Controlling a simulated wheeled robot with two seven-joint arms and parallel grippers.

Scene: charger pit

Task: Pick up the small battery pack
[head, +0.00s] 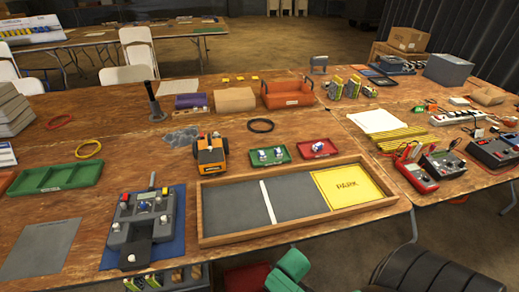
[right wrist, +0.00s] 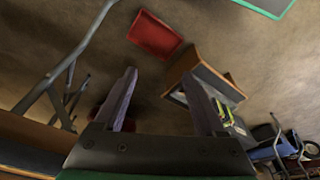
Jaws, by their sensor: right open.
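I cannot tell for certain which thing is the small battery pack. Two upright yellow-and-dark blocks, (head: 336,88) and (head: 354,86), stand on the far right part of the table and look like packs. Other yellow-and-dark blocks (head: 153,280) show low down, below the table's front edge. In the right wrist view an open box (right wrist: 181,80) holds yellow-and-dark items (right wrist: 227,112), beyond the fingers. My right gripper (right wrist: 160,80) is open, with nothing between its fingers, below table height. My left gripper is not in view.
On the table are a wooden-rimmed tray (head: 291,239) with a yellow PARK panel, an orange-and-black vehicle (head: 210,152), a grey control box (head: 140,221) and a green tray (head: 60,177). A red bin (right wrist: 155,35) and table legs (right wrist: 72,55) show in the wrist view.

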